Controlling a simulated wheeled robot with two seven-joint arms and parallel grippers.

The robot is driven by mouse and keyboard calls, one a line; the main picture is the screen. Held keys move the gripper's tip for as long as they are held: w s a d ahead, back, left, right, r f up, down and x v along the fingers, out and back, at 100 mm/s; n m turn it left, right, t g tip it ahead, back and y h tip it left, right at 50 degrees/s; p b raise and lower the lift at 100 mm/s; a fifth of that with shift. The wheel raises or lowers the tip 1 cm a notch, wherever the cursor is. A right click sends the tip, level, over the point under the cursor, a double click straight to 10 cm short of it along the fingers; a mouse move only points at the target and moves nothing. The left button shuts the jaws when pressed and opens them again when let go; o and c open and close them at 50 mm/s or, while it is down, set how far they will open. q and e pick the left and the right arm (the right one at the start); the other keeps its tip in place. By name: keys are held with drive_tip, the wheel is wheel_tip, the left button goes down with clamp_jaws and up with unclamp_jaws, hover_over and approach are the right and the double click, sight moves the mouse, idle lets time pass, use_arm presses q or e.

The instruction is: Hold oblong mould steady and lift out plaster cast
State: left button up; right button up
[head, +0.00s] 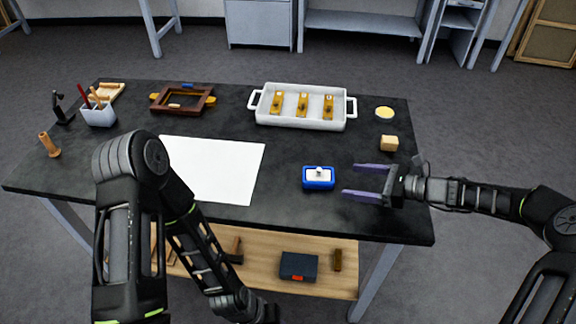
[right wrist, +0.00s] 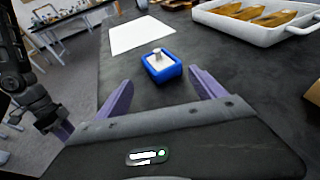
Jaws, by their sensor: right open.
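The oblong mould is a small blue tray (head: 318,184) on the dark table near its front edge, with a white plaster cast (head: 319,174) in it. A small grey knob stands up from the cast's top. My right gripper (head: 366,181) is open and empty, just right of the mould, its two purple fingers pointing at it. In the right wrist view the mould (right wrist: 161,69) lies ahead, beyond and between the fingertips, apart from them. My left arm bends down in front of the table; its gripper is cut off in the head view. A purple piece, perhaps its finger, shows at the right wrist view's left.
A white sheet (head: 212,168) lies left of the mould. A white two-handled tray (head: 300,119) with golden pieces stands behind. A tan block (head: 389,143) and yellow disc (head: 385,113) are at back right. A brown frame (head: 182,99) and pen cup (head: 98,114) stand at left.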

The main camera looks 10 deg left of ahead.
sight(324, 177)
drive_tip(key=shift+w+a, duration=0.1)
drive_tip(key=shift+a, duration=0.15)
drive_tip(key=b+x, duration=0.1)
drive_tip(key=x, duration=0.3)
drive_tip(key=b+x, duration=0.2)
drive_tip(key=x, duration=0.2)
drive_tip(key=shift+a+f, duration=0.3)
drive_tip(key=shift+f, duration=0.05)
drive_tip(key=shift+w+a+b, duration=0.25)
drive_tip(key=shift+a+b, duration=0.15)
drive_tip(key=shift+a, duration=0.15)
